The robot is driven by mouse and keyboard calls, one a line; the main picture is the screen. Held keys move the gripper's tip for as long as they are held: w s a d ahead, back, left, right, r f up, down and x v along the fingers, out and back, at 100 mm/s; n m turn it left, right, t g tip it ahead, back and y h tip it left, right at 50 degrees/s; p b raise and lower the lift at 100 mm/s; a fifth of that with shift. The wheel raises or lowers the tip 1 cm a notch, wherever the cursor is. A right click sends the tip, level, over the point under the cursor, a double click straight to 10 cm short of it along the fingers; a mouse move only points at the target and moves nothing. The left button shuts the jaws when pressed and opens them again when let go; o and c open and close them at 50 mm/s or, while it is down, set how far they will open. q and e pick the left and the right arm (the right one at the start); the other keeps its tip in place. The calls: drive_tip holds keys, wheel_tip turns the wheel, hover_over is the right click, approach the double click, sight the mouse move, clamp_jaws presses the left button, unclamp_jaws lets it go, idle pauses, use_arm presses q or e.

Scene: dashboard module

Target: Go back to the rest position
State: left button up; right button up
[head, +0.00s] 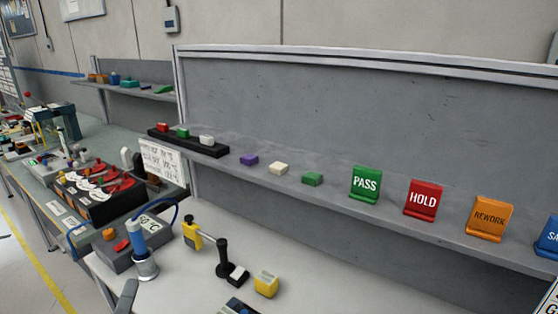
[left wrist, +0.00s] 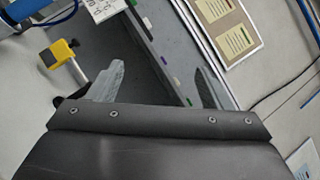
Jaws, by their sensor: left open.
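My left gripper (left wrist: 159,76) shows in the left wrist view with its two grey fingers wide apart. Nothing is held between the fingers. The grey shelf panel and its small coloured pieces lie beyond them. In the head view only a grey piece at the bottom left, which looks like part of my left gripper (head: 125,298), shows above the bench edge. My right gripper is in neither view.
The white bench (head: 190,285) holds a soldering iron in its stand (head: 143,255), a grey station (head: 115,250), a black-and-yellow stand (head: 222,262) and a yellow block (head: 266,284). Behind, a shelf bears PASS (head: 366,184), HOLD (head: 423,200) and REWORK (head: 490,217) signs.

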use_arm(q)
drive_tip(key=s+a+f+n+g+y, duration=0.2)
drive_tip(key=a+n+g+y, duration=0.1)
drive_tip(key=a+n+y, duration=0.4)
drive_tip(key=s+a+f+n+g+y, duration=0.2)
drive_tip(key=a+f+n+y, duration=0.15)
drive_tip(key=n, duration=0.55)
drive_tip(key=s+a+f+n+g, duration=0.2)
drive_tip(key=s+f+n+g, duration=0.2)
drive_tip(key=f+n+g, duration=0.3)
drive_tip(key=s+d+f+n+g+h, duration=0.3)
drive_tip(key=s+d+f+g+h, duration=0.4)
drive_tip(key=s+f, duration=0.5)
wheel_tip(320, 180, down, 26)
drive_tip(key=g, duration=0.1)
drive_tip(key=s+f+g, duration=0.1)
drive_tip(key=s+f, duration=1.3)
drive_tip(key=shift+s+d+f, duration=0.3)
